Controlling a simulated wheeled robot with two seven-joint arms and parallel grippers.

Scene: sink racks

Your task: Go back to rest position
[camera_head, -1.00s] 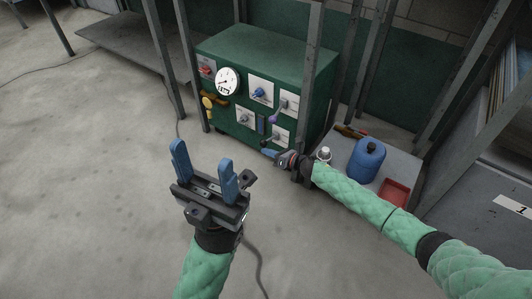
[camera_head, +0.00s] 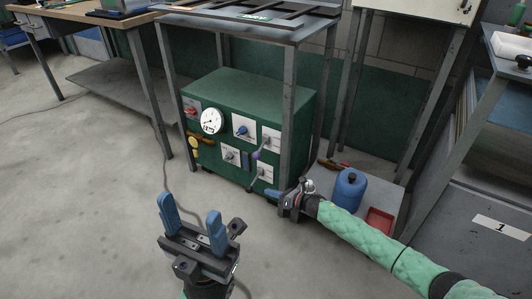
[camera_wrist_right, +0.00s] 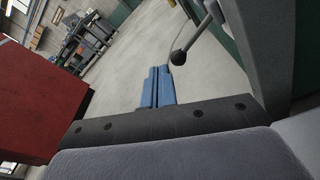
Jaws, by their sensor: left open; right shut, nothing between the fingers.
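My left gripper (camera_head: 190,218) is in the lower middle of the head view, above the floor. Its two blue fingers stand apart with nothing between them. My right gripper (camera_head: 272,192) is at the lower right front of the green control box (camera_head: 255,94). In the right wrist view its blue fingers (camera_wrist_right: 157,86) lie together and hold nothing. A lever with a dark ball knob (camera_wrist_right: 178,57) is close by the fingertips there. The box carries a round white gauge (camera_head: 211,121), several switch panels and levers on its front.
A blue canister (camera_head: 348,188) and a red tray (camera_head: 379,221) stand on a low shelf beneath my right arm. Metal table legs (camera_head: 288,110) rise around the green box. A workbench (camera_head: 100,14) is at the upper left. Open floor (camera_head: 70,200) lies to the left.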

